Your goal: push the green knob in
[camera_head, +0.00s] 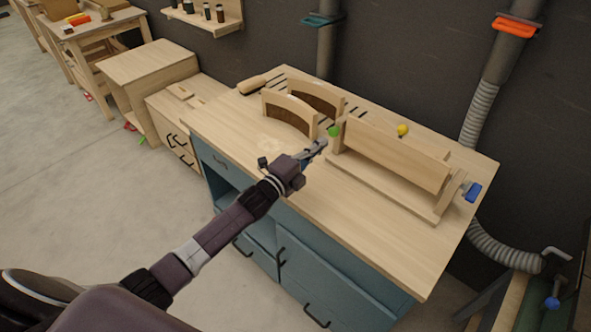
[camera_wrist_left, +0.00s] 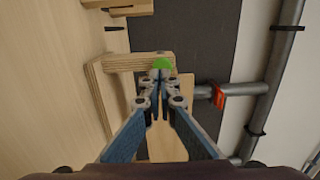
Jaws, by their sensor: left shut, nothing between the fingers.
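The green knob (camera_head: 334,131) is at the left end of the wooden form (camera_head: 392,150) on the workbench. In the left wrist view the green knob (camera_wrist_left: 162,63) shows just beyond my fingertips, at the end of a wooden bar. My left gripper (camera_head: 321,144) is shut and empty, with its tips just to the left of and a little below the knob in the head view. In the wrist view the tips (camera_wrist_left: 160,76) come together right in front of the knob. I cannot tell whether they touch it. My right gripper is not in view.
A yellow knob (camera_head: 403,130) and a blue knob (camera_head: 473,191) are on the same form. Two curved wooden forms (camera_head: 290,112) stand behind my gripper on the bench (camera_head: 400,262). The bench's front left top is clear. Grey pipes (camera_head: 326,45) run up the wall.

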